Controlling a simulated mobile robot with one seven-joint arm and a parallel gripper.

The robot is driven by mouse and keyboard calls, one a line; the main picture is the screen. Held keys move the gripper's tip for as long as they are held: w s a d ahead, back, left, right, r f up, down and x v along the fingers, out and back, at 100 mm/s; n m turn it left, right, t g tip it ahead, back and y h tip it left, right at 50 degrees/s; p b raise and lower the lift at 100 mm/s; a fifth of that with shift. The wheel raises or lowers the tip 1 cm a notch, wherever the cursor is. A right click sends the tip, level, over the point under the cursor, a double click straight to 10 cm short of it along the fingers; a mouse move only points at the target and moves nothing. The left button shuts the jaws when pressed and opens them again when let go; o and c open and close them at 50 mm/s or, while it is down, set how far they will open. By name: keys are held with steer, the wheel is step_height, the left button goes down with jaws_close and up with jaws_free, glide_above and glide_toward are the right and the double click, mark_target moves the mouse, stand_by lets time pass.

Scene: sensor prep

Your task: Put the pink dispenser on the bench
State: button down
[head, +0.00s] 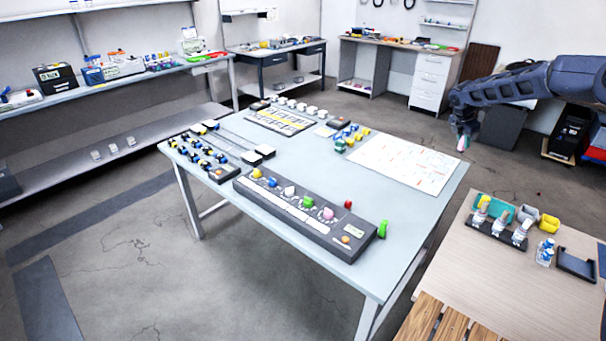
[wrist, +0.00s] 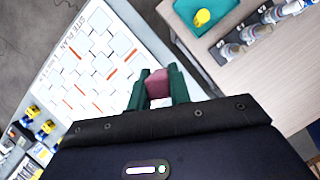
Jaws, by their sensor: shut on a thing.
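My gripper (head: 465,131) is at the upper right of the head view, raised near the far right corner of the pale blue table (head: 283,150). In the wrist view its green fingers (wrist: 158,76) are shut on a small dark pink thing (wrist: 157,87), which I take for the pink dispenser. In the head view only a small pink bit (head: 461,144) of it shows below the fingers. In the wrist view it hangs over the table's edge, beside the white site plan sheet (wrist: 100,62). I cannot tell which surface is the bench.
A long console (head: 300,222) with coloured knobs, one pink, lies at the table's front. The site plan sheet (head: 405,163) covers its right part. The pale table's middle has clear room.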

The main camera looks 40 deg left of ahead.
steer(key=s+a+n+y, duration=0.1)
steer(key=s+a+n, duration=0.1)
steer(key=s+a, duration=0.85)
steer(key=s+a+n, duration=0.2)
steer(key=s+a, duration=0.5)
steer(key=a, duration=0.6)
steer(key=s+a+n+y, duration=0.1)
steer(key=s+a+n, duration=0.1)
steer(key=s+a, duration=0.85)
steer(key=f, duration=0.6)
steer(key=w+a+f, duration=0.1)
steer(key=f, duration=1.2)
steer(key=shift+w+a+f, duration=0.1)
steer(key=shift+w+a, duration=0.1)
steer(key=shift+a, duration=0.1)
steer(key=shift+f, duration=0.1)
steer(key=c, duration=1.3)
jaws_free()
steer(key=v, duration=1.2)
steer(key=shift+s, duration=0.25)
steer(key=shift+w+d, duration=0.1)
steer(key=shift+d, duration=0.05)
